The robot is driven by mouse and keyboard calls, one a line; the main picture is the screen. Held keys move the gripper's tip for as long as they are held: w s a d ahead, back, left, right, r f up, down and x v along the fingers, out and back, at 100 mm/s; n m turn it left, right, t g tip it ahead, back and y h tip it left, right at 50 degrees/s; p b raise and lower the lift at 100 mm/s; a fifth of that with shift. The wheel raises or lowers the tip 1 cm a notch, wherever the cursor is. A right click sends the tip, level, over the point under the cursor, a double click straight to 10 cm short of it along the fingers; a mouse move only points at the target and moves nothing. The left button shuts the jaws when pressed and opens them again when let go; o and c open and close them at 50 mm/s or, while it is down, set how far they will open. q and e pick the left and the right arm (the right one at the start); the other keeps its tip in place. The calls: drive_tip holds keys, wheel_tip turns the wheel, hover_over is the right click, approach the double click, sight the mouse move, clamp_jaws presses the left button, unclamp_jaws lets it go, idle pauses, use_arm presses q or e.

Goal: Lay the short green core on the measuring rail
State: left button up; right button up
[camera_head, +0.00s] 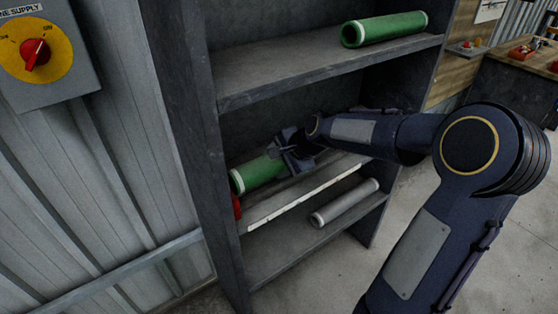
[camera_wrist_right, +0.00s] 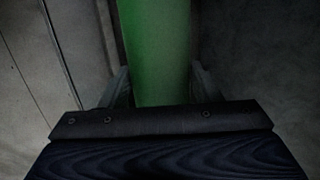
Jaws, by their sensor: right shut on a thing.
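A green core (camera_head: 258,173) with a white band near its end lies at the left of the middle shelf in the head view. My right gripper (camera_head: 288,160) is shut on this core, near its right part. In the right wrist view the green core (camera_wrist_right: 158,50) runs between the two fingers. Another green core (camera_head: 384,28) with white bands at both ends lies on the upper shelf, and it looks longer. I cannot tell which thing is the measuring rail; a pale strip (camera_head: 300,195) runs along the middle shelf's front edge. My left gripper is not in view.
A grey core (camera_head: 345,203) lies on the lower shelf. A small red thing (camera_head: 236,207) is at the shelf's left side. The dark shelf upright (camera_head: 190,120) stands close left of the held core. A bench (camera_head: 520,70) is at the far right, with open floor before it.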

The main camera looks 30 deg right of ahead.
sight(280, 171)
drive_tip(key=shift+f+b, duration=1.2)
drive_tip(key=shift+f, duration=0.45)
drive_tip(key=shift+s+a, duration=0.1)
drive_tip(key=shift+a, duration=0.25)
drive_tip(key=shift+f, duration=0.1)
drive_tip(key=o, duration=0.9)
drive_tip(key=shift+a, duration=0.1)
drive_tip(key=o, duration=0.4)
drive_tip(key=shift+f, duration=0.2)
drive_tip(key=shift+s, duration=0.1)
drive_tip(key=v, duration=0.5)
drive_tip(key=w+v, duration=0.1)
drive_tip(key=v, duration=0.2)
drive_tip(key=shift+s+r+p, duration=0.15)
drive_tip(key=shift+r+p, duration=0.25)
drive_tip(key=shift+r, duration=0.05)
drive_tip(key=shift+d, duration=0.25)
